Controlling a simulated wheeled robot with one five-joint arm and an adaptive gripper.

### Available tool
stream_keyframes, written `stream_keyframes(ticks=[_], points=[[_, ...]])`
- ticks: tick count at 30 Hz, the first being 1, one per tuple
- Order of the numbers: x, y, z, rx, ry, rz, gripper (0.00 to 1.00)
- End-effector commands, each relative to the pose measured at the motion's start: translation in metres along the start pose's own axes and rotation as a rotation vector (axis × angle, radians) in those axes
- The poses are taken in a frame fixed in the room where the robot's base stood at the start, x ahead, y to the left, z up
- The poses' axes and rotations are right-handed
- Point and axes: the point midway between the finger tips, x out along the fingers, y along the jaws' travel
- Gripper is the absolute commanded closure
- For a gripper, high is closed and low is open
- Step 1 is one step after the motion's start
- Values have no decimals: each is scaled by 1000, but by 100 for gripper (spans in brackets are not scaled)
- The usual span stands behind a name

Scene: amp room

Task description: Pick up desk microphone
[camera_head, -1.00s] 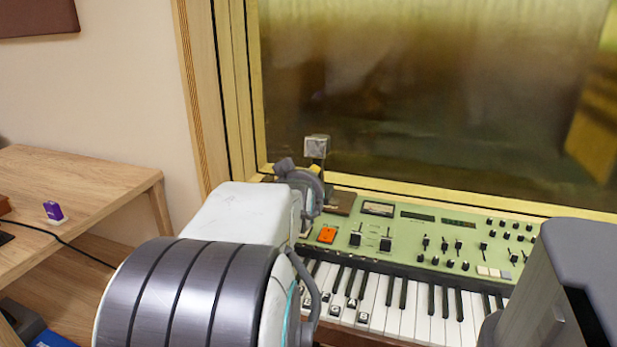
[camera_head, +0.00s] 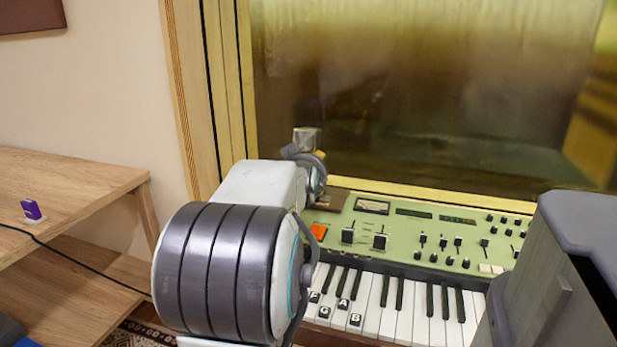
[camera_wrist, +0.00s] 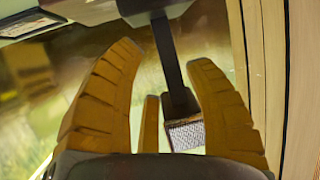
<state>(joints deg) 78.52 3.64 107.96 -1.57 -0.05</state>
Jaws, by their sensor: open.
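The desk microphone has a silver mesh head (camera_head: 307,138) that shows above my gripper (camera_head: 306,160) in the head view, by the window behind the keyboard. Its lower part is mostly hidden by my gripper and arm there. The mesh head (camera_wrist: 186,135) lies deeper between the fingers, near the palm. The fingers are open, with a visible gap on the stem's left; contact on the right is not clear.
A green synthesizer keyboard (camera_head: 420,225) fills the desk right of my arm. The large window (camera_head: 430,100) with its wooden frame (camera_head: 178,90) stands close behind. A wooden shelf desk (camera_head: 75,175) at left holds a small purple object (camera_head: 32,210).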

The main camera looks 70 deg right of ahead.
Motion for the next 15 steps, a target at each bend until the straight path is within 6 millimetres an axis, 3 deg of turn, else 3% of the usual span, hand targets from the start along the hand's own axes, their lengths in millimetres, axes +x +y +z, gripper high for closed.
stream_keyframes(ticks=[9,15], points=[[36,-2,-1,0,-1,-4,52],[48,-2,-2,0,-1,-4,52]])
